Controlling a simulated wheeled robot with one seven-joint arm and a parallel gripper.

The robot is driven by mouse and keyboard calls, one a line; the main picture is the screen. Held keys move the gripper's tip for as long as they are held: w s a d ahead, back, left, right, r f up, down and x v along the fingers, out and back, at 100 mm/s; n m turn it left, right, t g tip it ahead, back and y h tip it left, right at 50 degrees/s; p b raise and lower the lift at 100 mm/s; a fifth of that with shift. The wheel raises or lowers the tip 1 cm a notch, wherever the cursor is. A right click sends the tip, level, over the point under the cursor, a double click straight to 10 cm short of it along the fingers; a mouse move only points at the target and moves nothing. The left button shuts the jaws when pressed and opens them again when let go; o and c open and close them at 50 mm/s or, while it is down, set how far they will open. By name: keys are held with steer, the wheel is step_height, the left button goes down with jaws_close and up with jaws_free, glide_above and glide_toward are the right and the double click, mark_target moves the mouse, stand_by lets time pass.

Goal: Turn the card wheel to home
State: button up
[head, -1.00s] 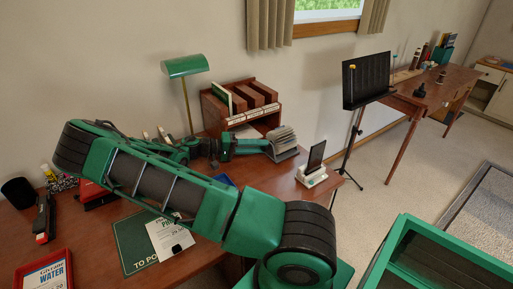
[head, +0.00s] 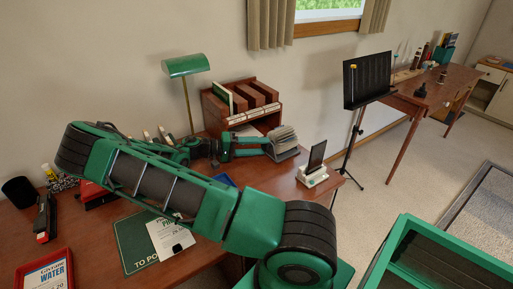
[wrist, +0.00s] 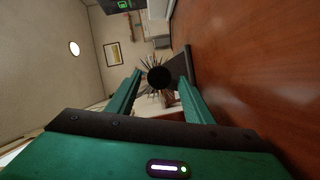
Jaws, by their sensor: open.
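The card wheel (head: 284,140), a fan of pale cards on a dark stand, stands on the brown desk (head: 262,178) right of the wooden organiser. In the wrist view it is a dark round hub (wrist: 159,77) with thin cards spreading out around it. My gripper (head: 264,143) reaches sideways to the wheel from the left. In the wrist view my gripper's two green fingers (wrist: 159,86) are apart, with the hub showing between and beyond their tips. I cannot tell whether a finger touches a card. No home mark can be made out.
A wooden organiser (head: 240,106) stands behind my gripper, with a green lamp (head: 184,67) to its left. A phone on a white stand (head: 314,168) is right of the wheel. Papers and a green folder (head: 134,243) lie in front.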

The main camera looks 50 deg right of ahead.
steer(key=shift+r, duration=0.55)
steer(key=shift+o, duration=0.3)
step_height(320, 180, up, 3)
steer(key=shift+w, duration=0.15)
steer(key=a+r, duration=0.2)
steer(key=a, duration=0.2)
steer(key=a+r, duration=0.2)
steer(key=a, duration=0.1)
steer(key=a+r, duration=0.2)
steer(key=a, duration=0.2)
steer(key=shift+a+r, duration=0.35)
steer(key=shift+r, duration=0.05)
steer(key=shift+c, duration=0.3)
